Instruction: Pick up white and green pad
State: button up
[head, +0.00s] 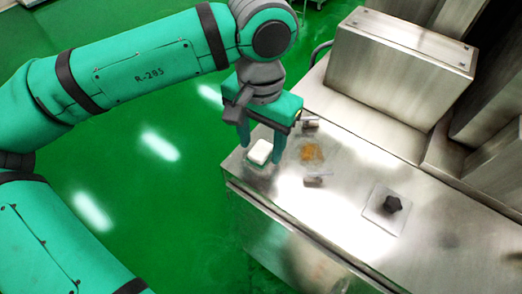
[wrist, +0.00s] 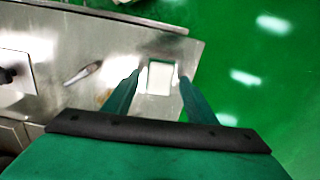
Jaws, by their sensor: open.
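The white and green pad (head: 260,152) lies on the steel table near its left edge. It is a white block with green showing around its border. In the wrist view the pad (wrist: 160,77) appears between my fingertips and a little beyond them. My gripper (head: 262,150) is open above the table, pointing down, with one finger on each side of the pad in the picture. The gripper also shows in the wrist view (wrist: 160,80), empty. I cannot tell the exact height of the fingertips above the table.
The steel table (head: 335,215) carries an orange-brown patch (head: 312,152), small metallic pieces (head: 317,181), and a white square plate with a black star-shaped knob (head: 393,204). A large steel machine housing (head: 395,70) stands behind. Green floor lies left of the table edge.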

jog(key=shift+f, duration=0.2)
jog(key=c, duration=1.2)
jog(key=shift+o, duration=0.2)
jog(key=shift+r, duration=0.15)
jog(key=shift+r, duration=0.2)
notch_tip(320, 180, up, 2)
jog(key=shift+r, duration=0.1)
jog(key=s+r, duration=1)
jog(key=s, duration=0.4)
jog(key=shift+d, duration=0.4)
